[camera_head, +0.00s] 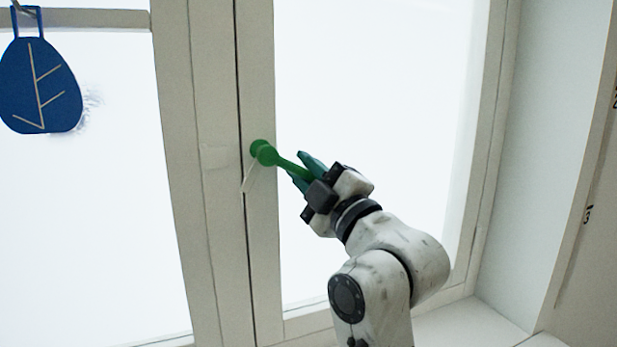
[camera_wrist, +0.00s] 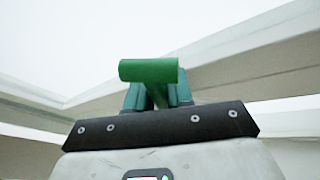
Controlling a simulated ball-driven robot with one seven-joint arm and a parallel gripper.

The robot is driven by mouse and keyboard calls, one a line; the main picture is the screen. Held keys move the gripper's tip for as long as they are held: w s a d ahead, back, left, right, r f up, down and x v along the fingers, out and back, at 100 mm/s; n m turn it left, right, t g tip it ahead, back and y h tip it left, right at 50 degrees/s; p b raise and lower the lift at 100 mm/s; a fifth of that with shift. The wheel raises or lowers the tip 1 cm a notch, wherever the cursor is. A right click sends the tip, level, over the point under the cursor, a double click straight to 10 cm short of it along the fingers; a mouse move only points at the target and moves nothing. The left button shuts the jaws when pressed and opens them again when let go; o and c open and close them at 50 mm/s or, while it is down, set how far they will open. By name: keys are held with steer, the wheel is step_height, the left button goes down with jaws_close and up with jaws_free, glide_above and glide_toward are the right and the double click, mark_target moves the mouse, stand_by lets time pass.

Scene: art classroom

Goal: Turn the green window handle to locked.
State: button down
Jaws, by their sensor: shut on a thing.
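The green window handle (camera_head: 280,161) is mounted on the white window frame, at the middle of the head view. Its lever slants down to the right from the round pivot. My gripper (camera_head: 305,169) is shut on the lever near its free end, with a teal finger on either side. In the wrist view, the green handle (camera_wrist: 148,71) shows as a short cylinder just beyond my gripper (camera_wrist: 158,97). The part of the lever between the fingers is mostly hidden.
A blue leaf-patterned ornament (camera_head: 40,85) hangs at the upper left. The white window frame (camera_head: 221,240) runs vertically beside the handle. A white sill (camera_head: 470,325) and side wall (camera_head: 545,150) lie to the right. A thin pale strip (camera_head: 250,178) shows below the handle's pivot.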

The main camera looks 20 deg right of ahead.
steer(key=shift+a+f+m+t+h+b, duration=0.25)
steer(key=shift+f+m+h, duration=0.1)
steer(key=shift+m, duration=0.4)
steer(key=shift+a+f+m+t+h+b, duration=0.2)
steer(key=shift+f+m+h, duration=0.1)
steer(key=shift+m, duration=0.5)
steer(key=shift+a+f+m+t+h+b, duration=0.15)
steer(key=shift+f+m+t+h+b, duration=0.15)
steer(key=shift+m, duration=0.45)
steer(key=c, duration=1.1)
jaws_free()
steer(key=shift+r, duration=0.1)
